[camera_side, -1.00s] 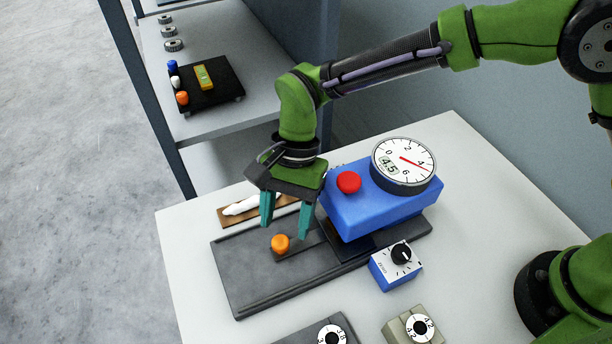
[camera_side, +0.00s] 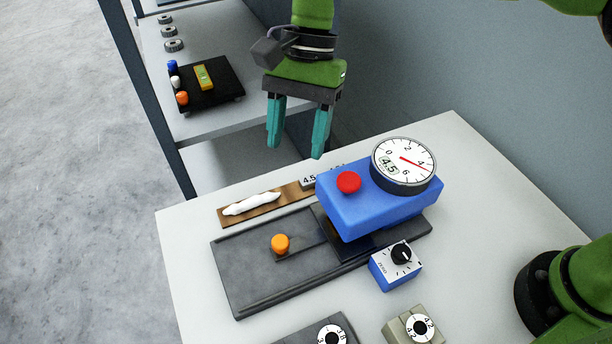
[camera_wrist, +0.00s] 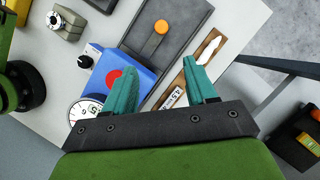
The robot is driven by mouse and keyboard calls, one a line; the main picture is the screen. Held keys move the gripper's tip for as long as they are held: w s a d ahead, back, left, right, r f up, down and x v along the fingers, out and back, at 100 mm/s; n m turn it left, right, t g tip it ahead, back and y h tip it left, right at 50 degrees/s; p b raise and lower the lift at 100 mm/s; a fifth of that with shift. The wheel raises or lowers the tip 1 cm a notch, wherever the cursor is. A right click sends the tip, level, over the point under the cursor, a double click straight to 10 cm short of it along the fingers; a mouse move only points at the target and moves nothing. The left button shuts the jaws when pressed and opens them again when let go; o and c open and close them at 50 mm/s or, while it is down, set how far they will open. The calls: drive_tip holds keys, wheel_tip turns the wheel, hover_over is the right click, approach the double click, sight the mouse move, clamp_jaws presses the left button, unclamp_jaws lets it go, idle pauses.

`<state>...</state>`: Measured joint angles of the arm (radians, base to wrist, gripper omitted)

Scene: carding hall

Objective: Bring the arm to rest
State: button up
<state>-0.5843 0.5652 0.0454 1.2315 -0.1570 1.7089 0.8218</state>
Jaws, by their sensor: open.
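My gripper (camera_side: 297,140) is open and empty, with its teal fingers pointing down, raised above the back edge of the white table (camera_side: 190,262). The wrist view also shows my gripper (camera_wrist: 162,92) with its fingers spread and nothing between them. Below and to the right of it in the side view stands a blue instrument (camera_side: 375,208) with a red button (camera_side: 348,182) and a round dial (camera_side: 403,163), whose display reads 4.5. An orange knob (camera_side: 280,243) sits on the dark grey base plate (camera_side: 245,275) left of the blue instrument.
A brown board (camera_side: 275,200) with a white tuft (camera_side: 250,204) lies behind the base plate. A small blue box with a knob (camera_side: 396,266) and a beige dial block (camera_side: 413,327) stand in front. A shelf (camera_side: 225,118) holding a black tray (camera_side: 208,97) is at the left.

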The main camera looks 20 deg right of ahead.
drive_tip(key=d+n+t, duration=0.1)
drive_tip(key=d+n, duration=0.1)
drive_tip(key=d, duration=0.2)
drive_tip(key=s+d+r+n+t, duration=0.1)
drive_tip(key=d, duration=0.4)
drive_tip(key=s+d+n+t, duration=0.1)
drive_tip(key=d+n+t, duration=0.1)
drive_tip(key=d, duration=0.3)
drive_tip(key=shift+r+n, duration=0.2)
drive_tip(key=shift+n, duration=0.1)
drive_tip(key=s+d+r+t, duration=0.1)
drive_tip(key=s+d+t, duration=0.2)
drive_tip(key=s+d, duration=0.2)
drive_tip(key=s+d+r+t+h, duration=0.1)
drive_tip(key=s+d+t, duration=0.2)
drive_tip(key=d, duration=0.8)
drive_tip(key=shift+s+d+r, duration=0.25)
drive_tip(key=shift+s+d, duration=0.15)
drive_tip(key=shift+s, duration=0.45)
